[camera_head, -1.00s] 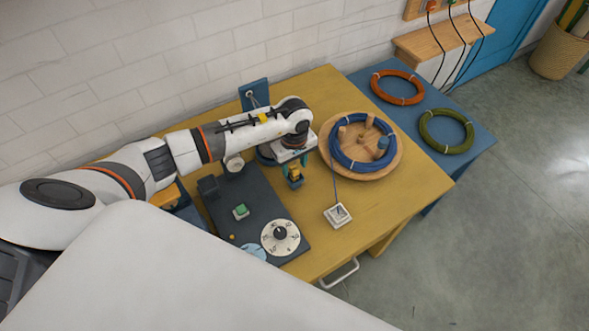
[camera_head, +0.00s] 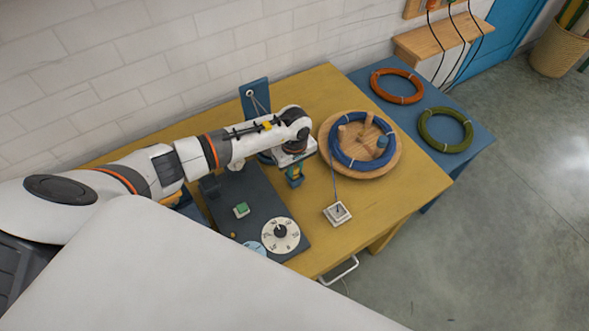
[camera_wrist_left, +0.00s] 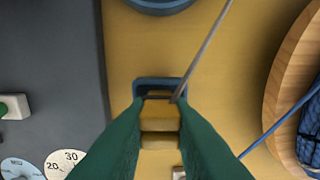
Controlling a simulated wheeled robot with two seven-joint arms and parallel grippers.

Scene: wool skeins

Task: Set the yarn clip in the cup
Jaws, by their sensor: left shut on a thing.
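My left gripper (camera_head: 295,171) points down over the yellow table, between the dark board and the wooden tray. In the left wrist view its green fingers (camera_wrist_left: 158,150) are shut on the yarn clip (camera_wrist_left: 160,112), a yellow block with a dark blue loop at its far end. A thin grey strand crosses the clip's right side there. The fingers hide much of the clip. A round blue rim (camera_wrist_left: 160,5), probably the cup, shows beyond the clip, apart from it; its inside is out of frame. In the head view the cup (camera_head: 265,157) is mostly behind my wrist. My right gripper is not in view.
The wooden tray (camera_head: 391,165) with pegs holds a blue skein (camera_head: 335,152). A strand runs from there to a small white square piece (camera_head: 337,214). The dark board (camera_head: 225,205) carries a green button and dial (camera_head: 280,235). Orange and green skeins lie on the blue side table.

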